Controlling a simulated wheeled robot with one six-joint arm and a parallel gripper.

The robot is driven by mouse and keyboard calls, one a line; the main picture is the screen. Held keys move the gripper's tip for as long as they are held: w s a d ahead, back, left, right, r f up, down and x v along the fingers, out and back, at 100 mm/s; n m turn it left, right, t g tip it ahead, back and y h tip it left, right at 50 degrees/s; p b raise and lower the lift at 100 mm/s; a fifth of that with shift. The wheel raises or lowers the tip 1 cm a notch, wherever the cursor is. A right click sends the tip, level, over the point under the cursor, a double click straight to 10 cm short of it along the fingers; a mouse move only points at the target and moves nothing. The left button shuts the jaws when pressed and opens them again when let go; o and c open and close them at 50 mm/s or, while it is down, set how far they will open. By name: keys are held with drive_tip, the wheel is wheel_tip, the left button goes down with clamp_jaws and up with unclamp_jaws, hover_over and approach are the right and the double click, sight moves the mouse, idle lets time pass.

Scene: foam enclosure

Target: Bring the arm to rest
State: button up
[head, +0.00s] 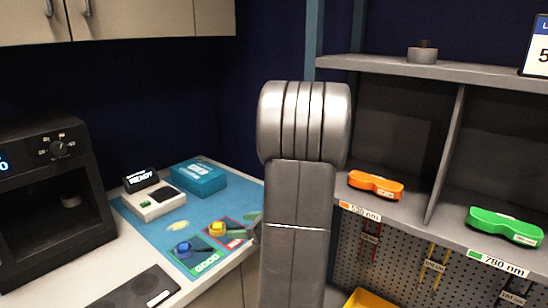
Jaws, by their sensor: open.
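My arm (297,215) stands upright in the middle of the head view, with its rounded grey joint at the top. My gripper (249,225) shows only as small grey-green finger parts at the left edge of the arm, above the right side of the blue mat (152,221). The fingers look apart and I see nothing between them. The rest of the gripper is hidden behind the arm link. A yellow-topped piece (217,228) lies on a red card and a blue-topped piece (183,248) on a green GOOD card, both left of the gripper.
A white device (152,203) and teal box (198,180) sit on the counter's back, with a black oven (45,175) at left. Grey shelves (400,205) at right hold orange (375,185) and green (504,226) cases. A yellow bin (368,299) is below.

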sight(217, 226)
drive_tip(key=x, duration=0.8)
drive_tip(key=shift+a+f, duration=0.2)
drive_tip(key=shift+a, duration=0.1)
drive_tip(key=shift+w+a+r, duration=0.15)
drive_tip(key=shift+w+r, duration=0.05)
drive_tip(key=shift+r, duration=1.6)
drive_tip(key=shift+s, duration=0.1)
drive_tip(key=shift+f, duration=0.15)
